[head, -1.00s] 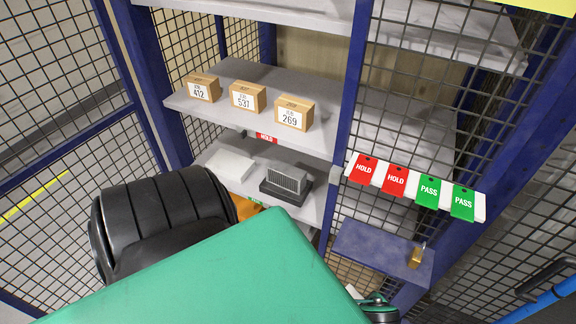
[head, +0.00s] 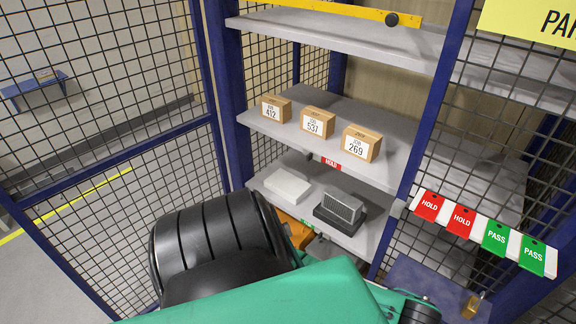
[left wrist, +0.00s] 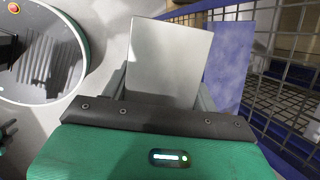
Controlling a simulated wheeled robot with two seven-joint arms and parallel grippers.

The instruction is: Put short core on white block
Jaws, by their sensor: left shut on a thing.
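The white block (head: 287,186) lies flat on the left part of the lower shelf. To its right, a grey finned core (head: 342,208) sits on a black base; I cannot tell whether it is the short one. In the left wrist view, my left gripper (left wrist: 165,90) is shut on a smooth pale grey block (left wrist: 168,62), whose far end points away. I cannot tell from this face whether it is a core. In the head view my own green and black arm hides the left gripper. My right gripper is not in view.
Boxes 412 (head: 275,108), 537 (head: 317,122) and 269 (head: 361,144) stand on the middle shelf (head: 400,168) above the white block. Blue posts and mesh enclose the shelves. HOLD and PASS tags hang right.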

